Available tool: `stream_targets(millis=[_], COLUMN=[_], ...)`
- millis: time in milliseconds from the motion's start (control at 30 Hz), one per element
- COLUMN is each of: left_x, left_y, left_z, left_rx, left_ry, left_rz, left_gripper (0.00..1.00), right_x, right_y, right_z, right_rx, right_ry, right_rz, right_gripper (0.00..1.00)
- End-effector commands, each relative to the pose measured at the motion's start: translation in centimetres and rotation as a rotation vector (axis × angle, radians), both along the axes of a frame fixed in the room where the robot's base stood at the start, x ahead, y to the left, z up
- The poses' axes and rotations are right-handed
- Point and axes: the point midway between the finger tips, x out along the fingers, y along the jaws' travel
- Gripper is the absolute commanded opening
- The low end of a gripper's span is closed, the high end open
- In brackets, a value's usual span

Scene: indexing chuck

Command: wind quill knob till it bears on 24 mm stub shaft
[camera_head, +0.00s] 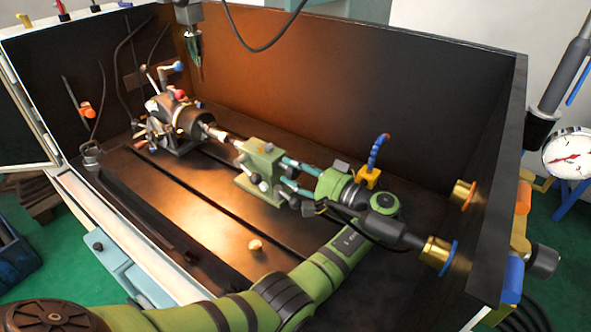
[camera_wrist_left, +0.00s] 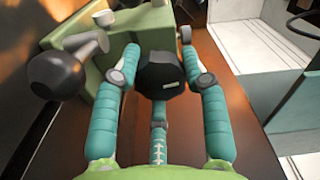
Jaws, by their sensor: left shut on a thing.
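The green tailstock (camera_head: 258,172) stands on the dark bed in the head view, its green body also at the upper left of the left wrist view (camera_wrist_left: 88,32). My left gripper (camera_head: 286,180) comes at it from the right, shut on the black quill knob (camera_wrist_left: 163,76), which lies between its two teal fingers in the left wrist view. The fingers hide most of the knob in the head view. The stub shaft (camera_head: 217,133) reaches from the chuck (camera_head: 188,118) toward the tailstock. Whether the quill touches its end is too small to tell. My right gripper is out of view.
A pointed tool (camera_head: 195,52) hangs above the bed by the back wall. A small brass piece (camera_head: 255,246) lies on the open front bed. A blue hose (camera_head: 377,152) stands behind my wrist.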

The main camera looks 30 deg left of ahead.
Motion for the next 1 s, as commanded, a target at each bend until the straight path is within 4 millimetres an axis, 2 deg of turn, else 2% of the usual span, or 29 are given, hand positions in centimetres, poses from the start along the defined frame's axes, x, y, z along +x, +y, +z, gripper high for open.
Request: stream_targets(millis=[200, 467, 500, 533, 867, 1000], left_x=[-0.1, -0.1, -0.1, -0.1, 0.0, -0.2], left_y=[0.2, 0.2, 0.3, 0.3, 0.0, -1.5], left_z=[0.1, 0.0, 0.0, 0.0, 0.0, 0.1], left_rx=[0.023, 0.025, 0.025, 0.025, 0.024, 0.023], left_ry=[0.163, 0.172, 0.172, 0.171, 0.170, 0.170], left_rz=[0.006, 0.007, 0.007, 0.007, 0.002, 0.000], left_gripper=[0.11, 0.11, 0.48, 0.54, 0.54, 0.54], right_x=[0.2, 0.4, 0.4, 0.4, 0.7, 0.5], right_y=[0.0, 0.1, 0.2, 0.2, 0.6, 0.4], right_z=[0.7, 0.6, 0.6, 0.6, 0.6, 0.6], right_rx=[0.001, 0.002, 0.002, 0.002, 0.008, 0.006], right_ry=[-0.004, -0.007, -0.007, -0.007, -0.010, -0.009], right_rz=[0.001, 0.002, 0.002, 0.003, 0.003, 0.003], right_gripper=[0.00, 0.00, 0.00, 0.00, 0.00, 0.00])
